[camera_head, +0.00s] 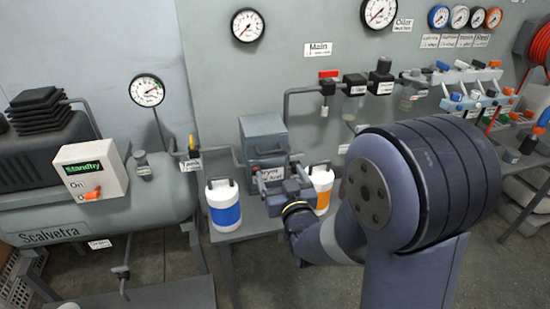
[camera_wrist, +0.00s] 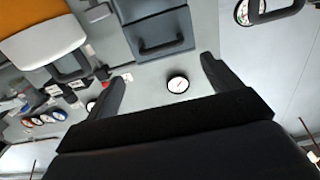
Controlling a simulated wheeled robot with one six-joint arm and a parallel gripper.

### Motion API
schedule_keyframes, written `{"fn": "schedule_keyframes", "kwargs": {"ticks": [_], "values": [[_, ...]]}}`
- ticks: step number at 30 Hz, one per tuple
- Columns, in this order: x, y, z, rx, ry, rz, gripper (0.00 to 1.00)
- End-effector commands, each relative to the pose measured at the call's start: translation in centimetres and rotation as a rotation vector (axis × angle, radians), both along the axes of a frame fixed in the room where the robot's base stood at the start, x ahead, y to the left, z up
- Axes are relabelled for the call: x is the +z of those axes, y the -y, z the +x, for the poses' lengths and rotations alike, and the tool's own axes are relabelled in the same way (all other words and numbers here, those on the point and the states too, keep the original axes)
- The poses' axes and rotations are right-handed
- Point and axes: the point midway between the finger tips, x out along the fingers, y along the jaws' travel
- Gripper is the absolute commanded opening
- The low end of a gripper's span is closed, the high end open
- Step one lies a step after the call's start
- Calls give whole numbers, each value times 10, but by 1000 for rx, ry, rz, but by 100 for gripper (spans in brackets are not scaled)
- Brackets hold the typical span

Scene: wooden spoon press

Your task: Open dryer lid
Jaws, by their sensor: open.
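The dryer (camera_head: 262,145) is a grey-blue box against the wall, between a blue-banded and an orange-banded canister. Its lid (camera_head: 262,124) looks shut on top. My gripper (camera_head: 287,190) is in front of the dryer's lower front and hides part of its label. In the wrist view, a grey-blue box face with a dark bar handle (camera_wrist: 162,46) shows at the top. The two dark fingers (camera_wrist: 162,88) are spread wide with nothing between them. The handle lies beyond the fingertips, apart from them.
The blue-banded canister (camera_head: 223,206) stands left of my gripper and the orange-banded one (camera_head: 321,186) close on its right. A tank (camera_head: 150,195) with a Standby control box (camera_head: 91,170) is at the left. Gauges and pipe fittings (camera_head: 355,84) line the wall.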

Motion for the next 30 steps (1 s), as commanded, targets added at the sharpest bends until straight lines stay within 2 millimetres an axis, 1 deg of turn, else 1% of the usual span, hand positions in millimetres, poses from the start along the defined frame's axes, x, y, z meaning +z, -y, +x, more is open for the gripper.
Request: {"fn": "schedule_keyframes", "kwargs": {"ticks": [1, 6, 12, 18, 25, 26, 30], "values": [[1, -3, 10, 0, -1, 0, 85], [1, -12, 41, 0, -1, 0, 85], [1, -19, 66, -1, -1, 1, 85], [0, -22, 76, -1, -1, 1, 85], [0, -22, 76, -1, -2, 0, 85], [0, -22, 76, -1, -2, 0, 84], [0, -22, 76, -1, -1, 1, 73]]}}
